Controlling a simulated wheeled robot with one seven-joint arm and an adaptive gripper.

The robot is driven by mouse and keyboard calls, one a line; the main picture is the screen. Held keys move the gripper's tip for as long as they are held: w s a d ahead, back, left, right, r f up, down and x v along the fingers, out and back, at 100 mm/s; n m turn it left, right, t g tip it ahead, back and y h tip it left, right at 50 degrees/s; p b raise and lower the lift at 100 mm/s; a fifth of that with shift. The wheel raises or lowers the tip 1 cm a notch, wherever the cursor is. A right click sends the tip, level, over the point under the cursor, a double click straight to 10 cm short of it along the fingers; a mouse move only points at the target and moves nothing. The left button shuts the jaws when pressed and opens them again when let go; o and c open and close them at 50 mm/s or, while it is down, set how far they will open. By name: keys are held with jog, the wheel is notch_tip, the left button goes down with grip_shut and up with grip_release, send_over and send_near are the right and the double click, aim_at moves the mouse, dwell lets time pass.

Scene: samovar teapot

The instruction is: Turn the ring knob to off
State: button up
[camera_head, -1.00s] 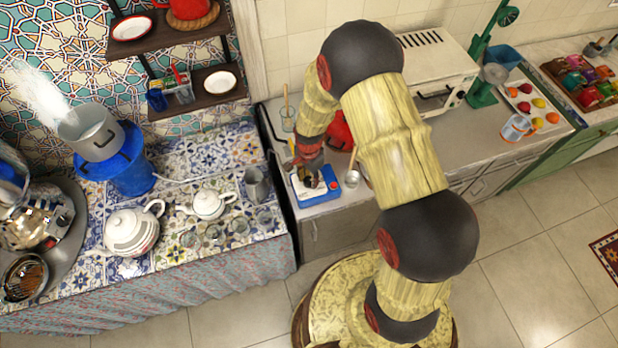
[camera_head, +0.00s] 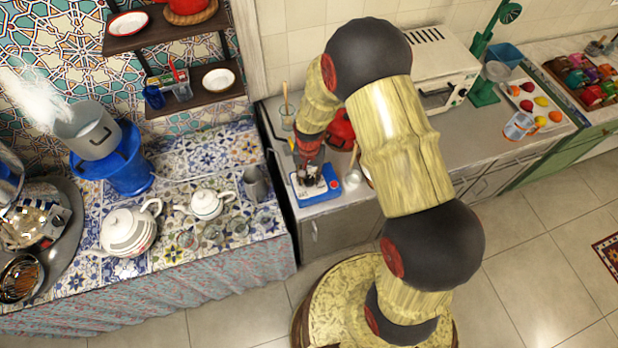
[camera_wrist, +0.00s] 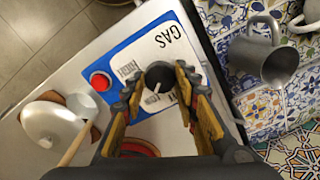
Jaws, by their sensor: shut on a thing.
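A blue-and-white panel (camera_wrist: 140,50) marked GAS carries a round black knob (camera_wrist: 158,73) with a white pointer line. In the wrist view the pointer slants down and to the left. My gripper (camera_wrist: 157,88) is shut on the knob, with one finger on either side of it. A red button (camera_wrist: 100,82) sits on the panel left of the knob. In the head view the panel (camera_head: 328,190) lies on the counter's front left part, with my gripper (camera_head: 308,176) above it. The knob is hidden there by my gripper.
A small pot (camera_wrist: 50,124) with a wooden handle stands beside the panel. A grey metal jug (camera_wrist: 262,50) stands on the tiled counter across the gap. A red pot (camera_head: 341,127) is behind the panel. White teapots (camera_head: 128,231) stand on the tiled counter at left.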

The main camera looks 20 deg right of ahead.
aim_at(309, 179)
jog(key=n+b, duration=0.1)
jog(key=n, duration=0.4)
jog(key=shift+w+n, duration=0.1)
jog(key=shift+n, duration=0.2)
jog(key=shift+n+b, duration=0.4)
jog(key=shift+n, duration=1.9)
jog(key=o, duration=1.2)
jog(key=shift+c, duration=0.2)
notch_tip(309, 179, up, 12)
